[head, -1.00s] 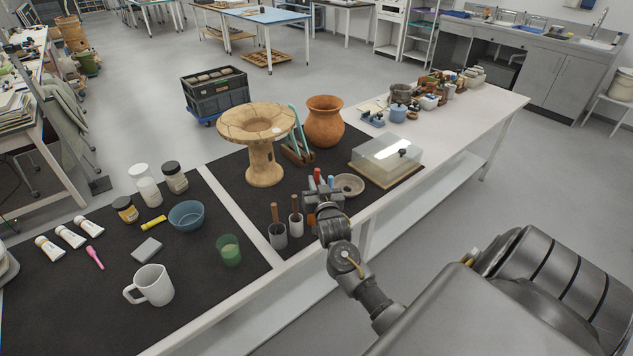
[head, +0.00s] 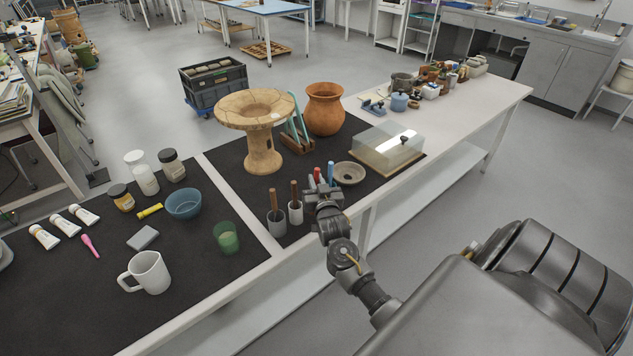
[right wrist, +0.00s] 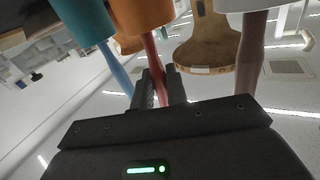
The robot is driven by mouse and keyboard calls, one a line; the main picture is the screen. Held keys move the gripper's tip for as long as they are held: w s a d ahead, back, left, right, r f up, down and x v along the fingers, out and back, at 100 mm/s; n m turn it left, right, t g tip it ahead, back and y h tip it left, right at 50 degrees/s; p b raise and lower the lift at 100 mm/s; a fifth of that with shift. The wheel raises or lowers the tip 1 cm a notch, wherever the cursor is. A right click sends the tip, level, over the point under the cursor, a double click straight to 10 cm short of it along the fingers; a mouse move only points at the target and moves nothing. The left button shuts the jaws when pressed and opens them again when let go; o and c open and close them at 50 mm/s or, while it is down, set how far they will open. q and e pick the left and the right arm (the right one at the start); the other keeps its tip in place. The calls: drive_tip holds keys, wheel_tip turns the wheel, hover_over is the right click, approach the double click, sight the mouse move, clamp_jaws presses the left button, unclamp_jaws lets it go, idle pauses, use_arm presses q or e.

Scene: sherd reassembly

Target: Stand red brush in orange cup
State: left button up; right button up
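The red brush (head: 317,175) shows its red handle end above my right gripper (head: 323,195). In the right wrist view the red handle (right wrist: 161,82) runs from the mouth of the orange cup (right wrist: 142,15) to between the fingers of my right gripper (right wrist: 160,85). The fingers lie close on both sides of the handle, and I take them as shut on it. The brush's lower end is hidden inside the cup. In the head view my right gripper hides the orange cup. My left gripper is not in view.
A blue-handled brush (head: 331,172) stands in a teal cup (right wrist: 82,20) beside the orange one. A white cup (head: 295,213) and a grey cup (head: 277,227) hold brown-handled brushes on the other side. A shallow bowl (head: 357,178) and a clear case (head: 385,150) are near.

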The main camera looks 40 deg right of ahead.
drive_tip(key=o, duration=0.5)
drive_tip(key=shift+c, duration=0.2)
drive_tip(key=b+v, duration=0.1)
drive_tip(key=v, duration=0.9)
drive_tip(key=shift+s+a, duration=0.15)
drive_tip(key=shift+s, duration=0.2)
